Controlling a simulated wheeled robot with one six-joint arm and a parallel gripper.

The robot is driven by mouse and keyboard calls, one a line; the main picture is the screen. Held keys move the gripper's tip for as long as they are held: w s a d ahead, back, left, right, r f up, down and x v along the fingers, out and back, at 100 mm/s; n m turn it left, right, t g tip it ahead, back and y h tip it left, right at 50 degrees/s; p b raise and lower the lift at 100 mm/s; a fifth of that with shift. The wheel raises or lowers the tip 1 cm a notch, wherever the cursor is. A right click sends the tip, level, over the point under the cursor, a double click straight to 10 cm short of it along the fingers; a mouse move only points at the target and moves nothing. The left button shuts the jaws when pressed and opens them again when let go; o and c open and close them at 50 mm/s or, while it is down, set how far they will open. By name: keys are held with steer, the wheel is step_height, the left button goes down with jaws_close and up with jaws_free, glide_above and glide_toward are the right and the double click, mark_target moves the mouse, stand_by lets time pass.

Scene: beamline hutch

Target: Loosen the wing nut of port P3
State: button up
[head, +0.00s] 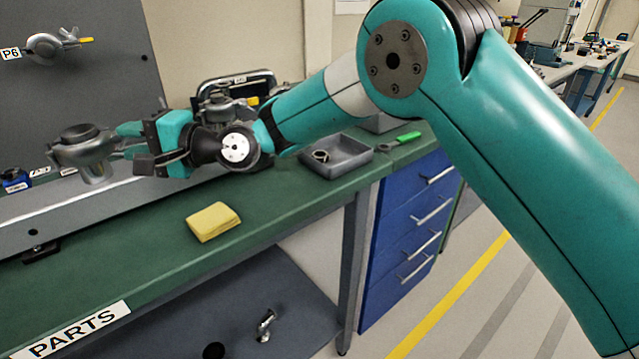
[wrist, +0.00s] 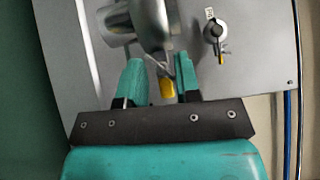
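A metal clamped port (head: 88,152) stands at the left in the head view. No P3 label is readable on it. It also shows in the wrist view as a rounded metal body (wrist: 152,22). A wing nut with a yellow tip (wrist: 167,88) points down from that body in the wrist view. My gripper (head: 128,141) reaches the port from the right. In the wrist view its teal fingers (wrist: 158,70) are apart. The yellow tip lies between them, nearer the right finger, with a gap to the left finger. I cannot tell whether the right finger touches it.
Port P6 (head: 48,46) is on the grey panel at upper left. A smaller fitting (wrist: 214,32) sits right of my fingers. A yellow sponge (head: 213,221), a grey tray (head: 337,165) and a green-handled tool (head: 405,138) lie on the green bench. A metal part (head: 265,325) lies below.

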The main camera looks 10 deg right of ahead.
steer(key=shift+f+m+y+b, duration=0.7)
steer(key=shift+m, duration=0.1)
steer(key=shift+d+m+t+y+b, duration=0.1)
steer(key=shift+m+t+y+b, duration=0.4)
steer(key=shift+m, duration=0.2)
steer(key=b+v, duration=0.2)
steer(key=v, duration=0.3)
steer(key=b+v, duration=0.2)
steer(key=v, duration=0.2)
steer(key=b+v, duration=0.2)
steer(key=v, duration=0.3)
steer(key=shift+s+d+r+b, duration=0.2)
steer(key=shift+d+b, duration=0.1)
steer(key=shift+d, duration=0.05)
steer(key=b+v, duration=0.2)
steer(key=shift+r+b, duration=0.1)
steer(key=shift+b, duration=0.3)
steer(key=s+d+r+n+g+h+p, duration=0.2)
steer(key=s+d+r+n+h+p, duration=0.3)
steer(key=p, duration=0.4)
steer(key=s+d+r+n+g+h+p, duration=0.2)
steer(key=s+d+r+n+h+p, duration=0.3)
steer(key=s+p, duration=0.5)
steer(key=shift+s+d+r+n+h, duration=0.25)
steer(key=shift+r+n+h, duration=0.25)
steer(key=shift+r+n, duration=0.4)
